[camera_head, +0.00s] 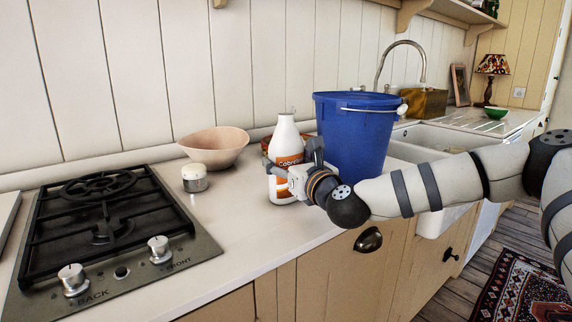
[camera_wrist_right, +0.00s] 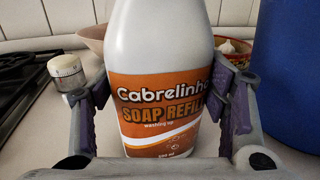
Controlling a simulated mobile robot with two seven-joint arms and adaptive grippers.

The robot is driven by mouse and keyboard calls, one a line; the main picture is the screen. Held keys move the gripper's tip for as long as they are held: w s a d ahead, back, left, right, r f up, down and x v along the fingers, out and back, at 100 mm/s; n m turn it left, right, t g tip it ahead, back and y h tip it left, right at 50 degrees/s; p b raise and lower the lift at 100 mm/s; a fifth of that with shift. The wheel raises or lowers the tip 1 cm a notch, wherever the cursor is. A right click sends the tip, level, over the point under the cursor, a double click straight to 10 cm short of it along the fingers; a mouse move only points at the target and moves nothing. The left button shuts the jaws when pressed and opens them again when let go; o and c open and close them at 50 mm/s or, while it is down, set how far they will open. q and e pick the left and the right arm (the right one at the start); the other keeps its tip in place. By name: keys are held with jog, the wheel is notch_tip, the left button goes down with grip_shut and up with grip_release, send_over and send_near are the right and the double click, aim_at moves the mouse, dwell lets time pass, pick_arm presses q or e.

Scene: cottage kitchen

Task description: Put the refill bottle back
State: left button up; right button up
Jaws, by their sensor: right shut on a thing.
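The refill bottle (camera_head: 284,137) is white with an orange label and stands upright on the worktop, left of the blue bucket. In the right wrist view the bottle (camera_wrist_right: 160,45) fills the middle, and its label reads "Cabrelinho SOAP REFILL". My right gripper (camera_head: 290,172) reaches in from the right and is shut around the bottle's labelled body. In the wrist view its two fingers (camera_wrist_right: 160,108) stand on either side of the bottle. My left gripper is not in view.
A blue lidded bucket (camera_head: 352,138) stands close right of the bottle. A sink (camera_head: 440,138) lies beyond the bucket. The front worktop left of the bottle is clear.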

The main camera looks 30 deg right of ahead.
jog(key=shift+r, duration=0.15)
jog(key=shift+f, duration=0.2)
jog(key=o, duration=1.4)
jog(key=shift+s, duration=0.1)
jog(key=shift+r, duration=0.25)
jog(key=s, duration=0.4)
jog(key=s+a+p, duration=0.1)
jog(key=s, duration=0.3)
jog(key=s+a, duration=0.1)
jog(key=s, duration=0.2)
jog(key=shift+s+p, duration=0.3)
jog(key=shift+s, duration=0.1)
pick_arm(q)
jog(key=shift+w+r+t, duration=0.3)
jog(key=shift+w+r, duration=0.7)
pick_arm(e)
jog(key=shift+f, duration=0.15)
